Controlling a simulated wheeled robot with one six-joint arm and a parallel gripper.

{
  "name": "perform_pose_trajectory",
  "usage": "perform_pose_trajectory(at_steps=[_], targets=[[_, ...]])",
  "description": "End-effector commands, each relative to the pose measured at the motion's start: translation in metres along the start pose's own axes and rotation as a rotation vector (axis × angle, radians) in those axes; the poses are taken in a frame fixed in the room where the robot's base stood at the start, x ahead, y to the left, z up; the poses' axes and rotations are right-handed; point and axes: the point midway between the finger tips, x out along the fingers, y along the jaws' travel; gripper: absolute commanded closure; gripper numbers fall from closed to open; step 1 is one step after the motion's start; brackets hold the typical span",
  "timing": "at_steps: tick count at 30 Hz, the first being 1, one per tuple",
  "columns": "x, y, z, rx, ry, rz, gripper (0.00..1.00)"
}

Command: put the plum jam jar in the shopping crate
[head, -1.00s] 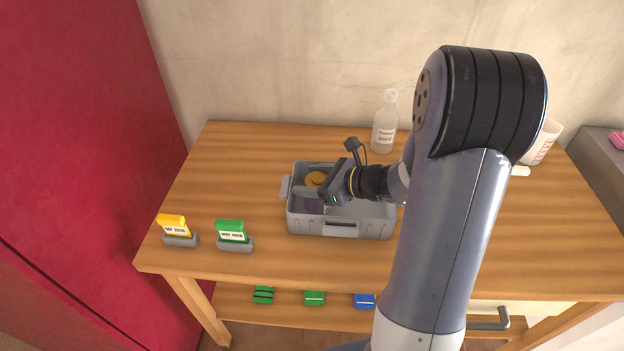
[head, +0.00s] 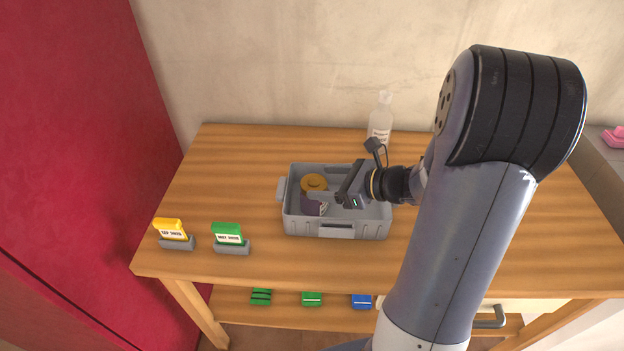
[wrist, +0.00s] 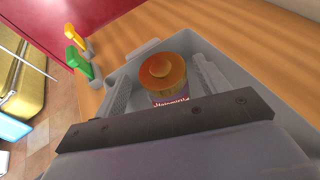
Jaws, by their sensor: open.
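The plum jam jar (head: 312,206), dark purple with an orange-brown lid, stands inside the left part of the grey shopping crate (head: 336,231). It looks upright. In the wrist view the jar (wrist: 168,78) shows its domed lid and part of a pale label. My gripper (head: 330,196) is open, low over the crate and to the right of the jar. In the wrist view its two grey fingers (wrist: 162,84) point toward the jar's two sides, and I see gaps between them and the jar. How far the tips still overlap the jar is hard to tell.
A yellow box (head: 170,229) and a green box (head: 228,235) stand in grey holders at the table's front left. A clear bottle (head: 380,118) stands behind the crate. Green and blue items (head: 361,301) lie on the lower shelf. The table left of the crate is mostly free.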

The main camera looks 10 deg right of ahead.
Motion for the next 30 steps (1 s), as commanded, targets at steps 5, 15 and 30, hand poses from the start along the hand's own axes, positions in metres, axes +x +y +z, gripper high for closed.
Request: perform_pose_trajectory(at_steps=[5,15,30], targets=[[-0.035,-0.001,0.001,0.000,0.000,-0.005,0.30],[-0.064,0.000,0.000,0.000,0.000,-0.001,0.30],[-0.065,0.000,0.000,0.000,0.001,0.000,0.30]])
